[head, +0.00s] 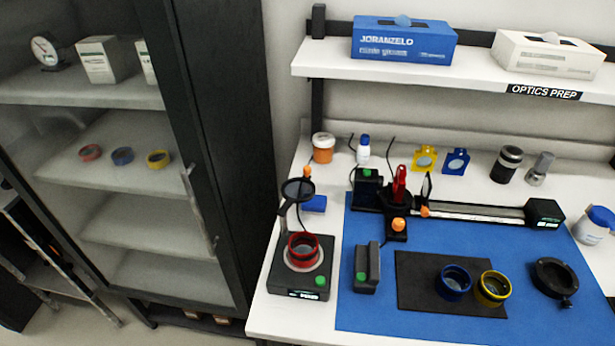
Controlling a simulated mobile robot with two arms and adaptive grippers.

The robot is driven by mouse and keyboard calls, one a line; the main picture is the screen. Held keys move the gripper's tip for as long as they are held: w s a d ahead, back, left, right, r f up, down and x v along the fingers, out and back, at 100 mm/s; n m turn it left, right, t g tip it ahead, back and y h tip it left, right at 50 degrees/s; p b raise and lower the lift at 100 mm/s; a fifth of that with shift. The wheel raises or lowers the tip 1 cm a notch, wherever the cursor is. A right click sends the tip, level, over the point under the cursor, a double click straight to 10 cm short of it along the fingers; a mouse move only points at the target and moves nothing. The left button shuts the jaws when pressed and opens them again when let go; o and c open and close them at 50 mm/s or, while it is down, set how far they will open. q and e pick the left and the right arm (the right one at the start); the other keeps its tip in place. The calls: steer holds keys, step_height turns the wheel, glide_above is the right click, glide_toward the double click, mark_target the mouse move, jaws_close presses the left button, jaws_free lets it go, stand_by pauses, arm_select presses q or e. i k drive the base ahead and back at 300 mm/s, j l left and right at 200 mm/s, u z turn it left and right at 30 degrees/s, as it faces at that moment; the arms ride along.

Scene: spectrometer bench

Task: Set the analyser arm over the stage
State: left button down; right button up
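A black instrument with a square base (287,292) stands at the left end of the bench. A red-rimmed ring (303,247) sits on its round pale stage (290,264). The analyser arm, with a dark round lens head (298,190) and an orange knob (306,172), stands at the back of the base. Its head shows above and behind the red ring in the picture, raised and apart from it. A green button (320,281) and a small lit display (304,295) are on the base front. Neither of my grippers is in view.
A blue mat (365,315) holds a black rail (480,211) and a black pad (415,292) with blue (454,283) and yellow (493,288) rings. A small black block (367,268) stands right of the instrument. A glass-door cabinet (215,150) is at left; a shelf (400,72) hangs above.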

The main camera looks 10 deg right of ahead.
mark_target(297, 190)
steer(key=k+j+z, duration=0.15)
steer(key=z, duration=0.2)
steer(key=k+j+z, duration=0.2)
steer(key=z, duration=0.15)
steer(key=k+j+z, duration=0.15)
steer(key=z, duration=0.2)
steer(key=k, duration=0.05)
